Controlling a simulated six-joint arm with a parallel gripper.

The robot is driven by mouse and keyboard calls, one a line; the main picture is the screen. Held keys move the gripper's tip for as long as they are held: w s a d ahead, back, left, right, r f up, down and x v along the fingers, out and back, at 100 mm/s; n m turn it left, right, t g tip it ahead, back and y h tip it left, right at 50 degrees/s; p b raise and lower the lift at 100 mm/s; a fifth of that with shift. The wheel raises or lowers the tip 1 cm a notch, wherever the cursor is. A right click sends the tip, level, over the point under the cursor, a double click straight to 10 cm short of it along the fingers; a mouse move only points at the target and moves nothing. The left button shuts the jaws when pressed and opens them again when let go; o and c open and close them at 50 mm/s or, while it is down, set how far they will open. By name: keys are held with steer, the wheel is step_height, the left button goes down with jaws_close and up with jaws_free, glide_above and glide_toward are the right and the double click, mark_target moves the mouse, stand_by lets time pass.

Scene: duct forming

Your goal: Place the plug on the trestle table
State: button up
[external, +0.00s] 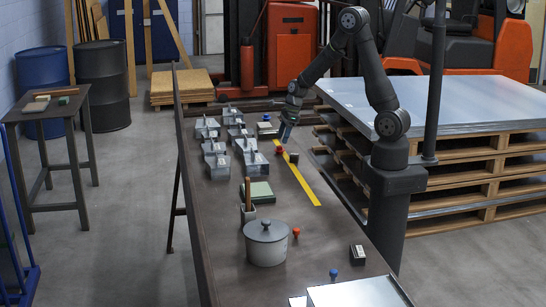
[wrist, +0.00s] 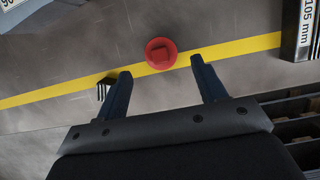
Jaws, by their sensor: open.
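A red plug (external: 279,150) stands on the long dark workbench (external: 225,245) beside a yellow stripe. In the wrist view the round red plug (wrist: 161,53) lies just past my fingertips, roughly centred between them. My gripper (external: 284,138) points down above the bench near the plug. In the wrist view my gripper (wrist: 161,67) is open, its two dark fingers apart with nothing between them. A smaller table (external: 30,112) stands at the far left, holding a few small brown and green pieces. I cannot tell for certain which surface is the trestle table.
A small black block (wrist: 103,89) sits near my left finger; a box marked 105 mm (wrist: 298,30) is at right. Several metal fixtures (external: 218,160) stand left of the plug. A lidded pot (external: 266,242), orange plug (external: 296,232) and blue plug (external: 333,273) are nearer.

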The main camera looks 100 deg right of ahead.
mark_target(280, 150)
steer(key=v, duration=0.7)
steer(key=shift+s+r, duration=0.1)
steer(key=x, duration=1.2)
steer(key=shift+r, duration=0.65)
